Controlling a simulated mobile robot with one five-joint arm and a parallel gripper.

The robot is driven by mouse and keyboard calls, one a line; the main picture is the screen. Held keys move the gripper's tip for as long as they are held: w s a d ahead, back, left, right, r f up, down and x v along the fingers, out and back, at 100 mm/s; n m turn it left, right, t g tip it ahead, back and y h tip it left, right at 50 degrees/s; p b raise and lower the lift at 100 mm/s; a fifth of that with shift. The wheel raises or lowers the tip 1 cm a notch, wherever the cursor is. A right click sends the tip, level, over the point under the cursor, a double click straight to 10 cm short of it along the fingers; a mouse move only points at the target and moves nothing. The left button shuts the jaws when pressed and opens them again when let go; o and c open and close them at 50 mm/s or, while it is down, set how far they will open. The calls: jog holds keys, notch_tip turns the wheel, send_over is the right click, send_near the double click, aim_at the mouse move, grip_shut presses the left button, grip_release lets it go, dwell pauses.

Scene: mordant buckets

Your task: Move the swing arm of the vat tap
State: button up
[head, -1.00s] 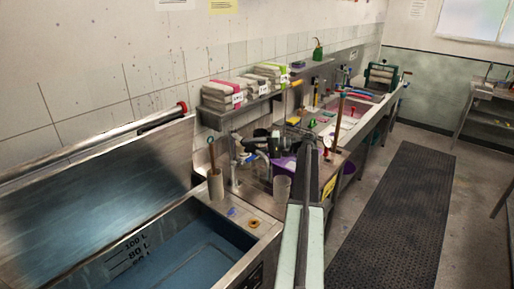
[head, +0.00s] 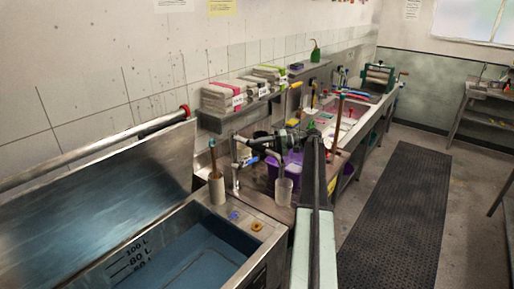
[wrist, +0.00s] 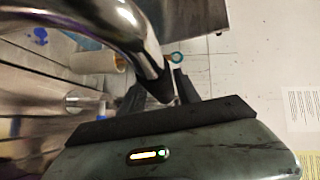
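The vat tap (head: 236,165) stands at the back right corner of the blue-filled vat (head: 190,258). Its curved metal swing arm (head: 279,158) bends down towards a clear beaker on the right. In the wrist view the shiny swing arm (wrist: 110,22) fills the upper left and curves down in front of my gripper. My gripper (head: 256,146) reaches left to the tap, in front of a black object. In the wrist view the gripper's dark fingers (wrist: 158,92) stand apart, with the tube's end near the gap. I cannot tell whether they touch it.
A pot with a stirring stick (head: 216,188) stands left of the tap. A clear beaker (head: 283,190) and a purple bucket (head: 292,172) are close on the right. A shelf with folded cloths (head: 238,117) hangs above. A dark mat (head: 395,220) covers clear floor at the right.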

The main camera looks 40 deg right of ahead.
jog(key=shift+o, duration=0.4)
jog(key=shift+w, duration=0.1)
jog(key=shift+d+r, duration=0.1)
jog(key=shift+d, duration=0.05)
jog(key=f+p+v, duration=0.1)
jog(key=v, duration=0.6)
jog(key=shift+s+r, duration=0.3)
jog(key=shift+r, duration=0.15)
